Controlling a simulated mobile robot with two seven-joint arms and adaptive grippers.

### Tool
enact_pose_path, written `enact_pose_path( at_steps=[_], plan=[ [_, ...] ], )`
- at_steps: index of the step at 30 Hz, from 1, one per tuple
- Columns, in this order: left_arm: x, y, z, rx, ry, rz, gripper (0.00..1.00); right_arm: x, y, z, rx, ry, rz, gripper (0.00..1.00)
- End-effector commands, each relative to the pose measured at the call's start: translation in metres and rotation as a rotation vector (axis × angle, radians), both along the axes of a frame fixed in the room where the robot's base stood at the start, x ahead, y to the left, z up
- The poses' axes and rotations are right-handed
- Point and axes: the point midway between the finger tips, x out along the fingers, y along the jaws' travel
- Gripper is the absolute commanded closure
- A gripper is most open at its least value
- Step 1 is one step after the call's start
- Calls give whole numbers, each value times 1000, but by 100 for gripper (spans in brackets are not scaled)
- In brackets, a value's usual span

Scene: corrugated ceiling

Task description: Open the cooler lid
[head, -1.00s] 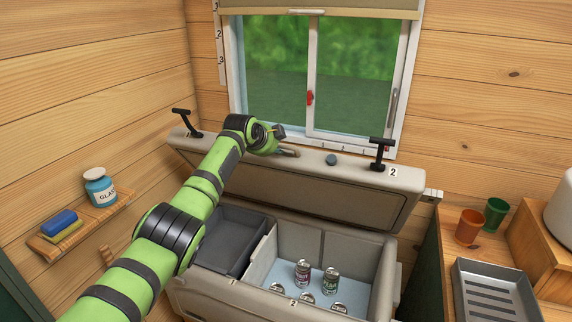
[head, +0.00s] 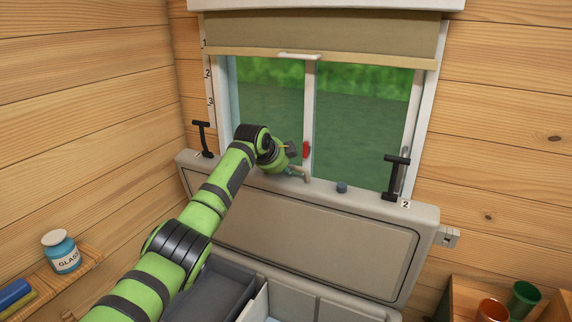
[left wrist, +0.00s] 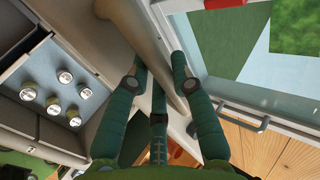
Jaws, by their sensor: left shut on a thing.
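The cooler lid (head: 310,238) is beige and stands raised and steep at the back of the cooler, under the window. Its recessed inner panel faces me. Black T-shaped latches (head: 396,176) stand at its left and right ends. My left gripper (head: 303,176) is at the lid's top edge, near the middle, and is shut on it. In the left wrist view, the fingers (left wrist: 157,84) lie on either side of the lid's edge (left wrist: 133,32). The cooler's open bin (head: 295,300) shows only in part at the bottom. My right gripper is not in view.
The window (head: 365,130), with a part-lowered blind (head: 320,35), is close behind the lid. A shelf with a jar (head: 62,252) is on the left wall. Orange and green cups (head: 523,299) stand at the lower right. Several cans (left wrist: 55,108) are in the cooler.

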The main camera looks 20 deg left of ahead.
Motion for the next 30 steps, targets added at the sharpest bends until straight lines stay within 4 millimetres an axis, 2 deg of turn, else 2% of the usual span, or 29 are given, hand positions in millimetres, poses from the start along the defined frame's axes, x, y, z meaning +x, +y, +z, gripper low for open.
enact_pose_path(
  at_steps=[14, 15, 16, 30],
  plan=[
    [-1, 0, 0, 0, 10, 0, 100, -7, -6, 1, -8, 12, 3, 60],
    [-1, 0, 0, 0, 10, 0, 65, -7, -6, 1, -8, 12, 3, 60],
    [-1, 0, 0, 0, 10, 0, 53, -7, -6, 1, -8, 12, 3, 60],
    [-5, 1, 3, 0, 9, 0, 52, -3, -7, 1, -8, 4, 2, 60]
  ],
)
